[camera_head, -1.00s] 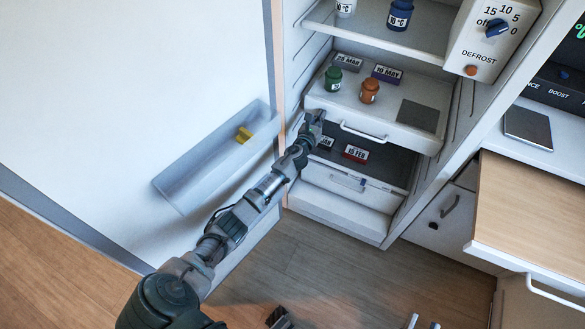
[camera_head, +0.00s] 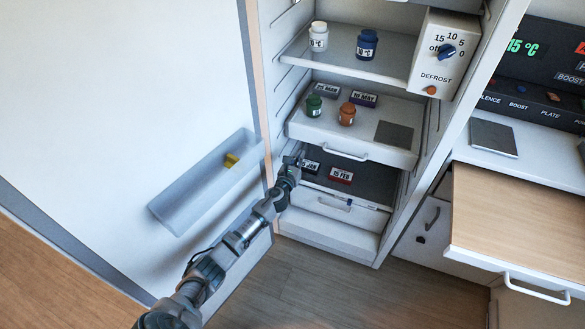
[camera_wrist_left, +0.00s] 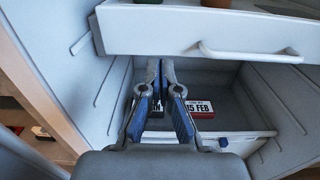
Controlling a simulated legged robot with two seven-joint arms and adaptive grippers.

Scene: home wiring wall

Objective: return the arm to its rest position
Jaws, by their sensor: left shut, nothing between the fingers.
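My left gripper (camera_head: 292,160) is shut and empty, in front of the fridge just below the left end of the upper drawer (camera_head: 330,140). In the left wrist view its two blue-grey fingers (camera_wrist_left: 161,66) point forward, tips together, over the open lower drawer (camera_head: 368,187). A label block reading 15 FEB (camera_head: 341,175) lies in that drawer, also seen in the wrist view (camera_wrist_left: 199,108). A darker label block (camera_head: 309,166) lies beside it, partly hidden behind the fingers in the wrist view. My left arm reaches in from the lower left. My right gripper is not in view.
A green jar (camera_head: 314,105) and an orange jar (camera_head: 347,114) stand on the upper drawer. White (camera_head: 319,37) and blue (camera_head: 367,44) jars stand on the shelf above. The door bin (camera_head: 185,200) at left holds a yellow block (camera_head: 231,160). Floor (camera_head: 320,300) is clear.

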